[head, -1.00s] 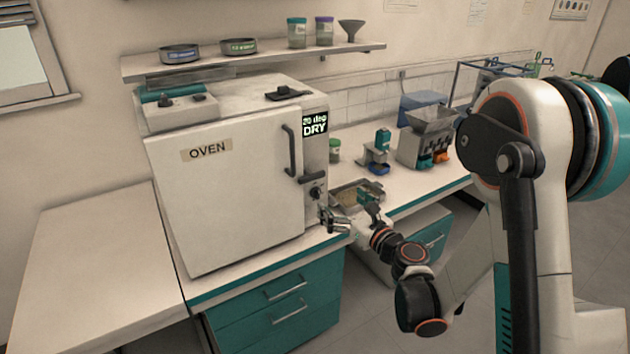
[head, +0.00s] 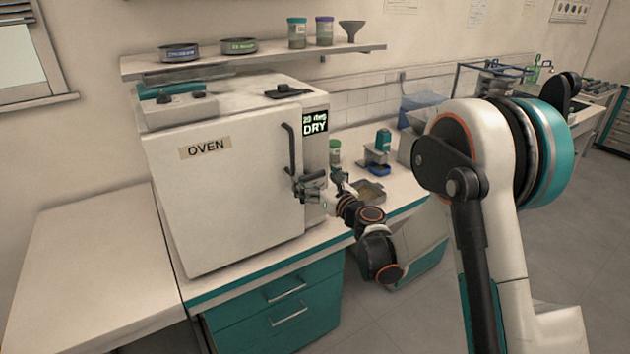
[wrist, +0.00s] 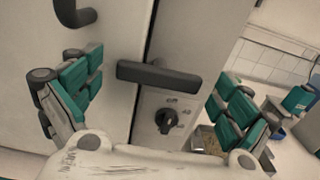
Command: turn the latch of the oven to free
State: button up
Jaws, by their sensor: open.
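The oven (head: 225,215) is a white box on the bench with its door shut. Its long dark door handle (head: 290,145) is upright near the door's right edge. The latch (wrist: 160,74) is a dark bar lying nearly level across the door seam in the wrist view, just below the handle's lower end (wrist: 75,12). My gripper (wrist: 155,98) is open, with teal-padded fingers to the left and right of the latch, which lies between and ahead of them, apart from both. In the head view, my gripper (head: 303,186) hides most of the latch.
A dark round knob (wrist: 167,120) sits on the panel below the latch. The display (head: 315,122) reads DRY. A metal tray (head: 368,192), a teal-topped device (head: 380,145) and a jar (head: 335,152) stand right of the oven. The left bench is clear.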

jog(key=c, duration=1)
jog(key=shift+c, duration=0.2)
jog(key=shift+n, duration=0.4)
jog(key=n+b, duration=0.1)
jog(key=n, duration=0.2)
jog(key=shift+n, duration=0.3)
jog(key=n, duration=0.4)
jog(key=shift+a+n, duration=0.1)
jog(key=shift+n, duration=0.2)
jog(key=n+b, duration=0.1)
jog(key=n, duration=0.3)
jog(key=shift+f+n, duration=0.1)
jog(key=shift+n, duration=0.2)
jog(key=n, duration=0.4)
jog(key=shift+n, duration=0.3)
